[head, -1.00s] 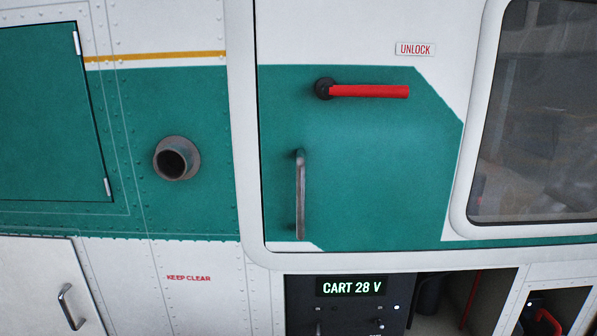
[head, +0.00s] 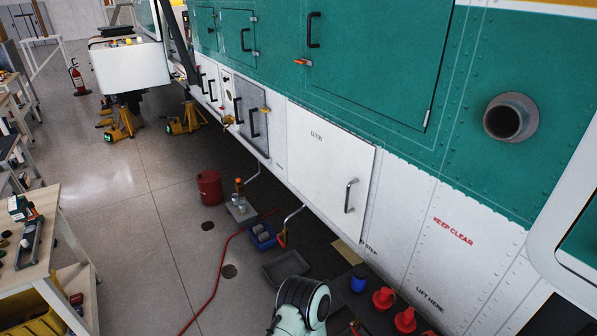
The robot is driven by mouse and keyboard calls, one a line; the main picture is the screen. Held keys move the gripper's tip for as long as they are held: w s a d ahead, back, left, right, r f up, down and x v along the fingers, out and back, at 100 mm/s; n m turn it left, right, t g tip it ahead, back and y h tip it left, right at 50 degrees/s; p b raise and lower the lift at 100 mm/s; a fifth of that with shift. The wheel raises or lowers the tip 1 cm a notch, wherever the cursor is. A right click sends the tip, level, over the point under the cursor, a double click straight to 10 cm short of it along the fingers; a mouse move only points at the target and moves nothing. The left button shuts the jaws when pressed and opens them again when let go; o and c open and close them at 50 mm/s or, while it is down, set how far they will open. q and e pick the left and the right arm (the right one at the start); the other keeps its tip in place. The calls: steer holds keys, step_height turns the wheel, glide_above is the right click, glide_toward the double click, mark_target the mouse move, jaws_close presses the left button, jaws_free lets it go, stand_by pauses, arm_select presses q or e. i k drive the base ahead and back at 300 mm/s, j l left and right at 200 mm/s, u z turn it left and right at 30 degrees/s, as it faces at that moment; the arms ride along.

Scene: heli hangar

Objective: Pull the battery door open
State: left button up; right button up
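A white square door (head: 318,170) is in the lower side of the helicopter, in the middle of the head view. It has a metal bar handle (head: 349,196) near its right edge and a small dark label too small to read surely. It appears shut, flush with the white panels. I cannot confirm from the label that it is the battery door. Neither gripper shows. A rounded white and black part of my own arm is at the bottom edge, below the door and apart from it.
A red hose crosses the floor. A wooden workbench (head: 45,225) stands at left. A round exhaust pipe (head: 511,117) sticks out at right.

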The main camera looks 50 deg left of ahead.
mark_target(331, 167)
steer(key=u, duration=1.5)
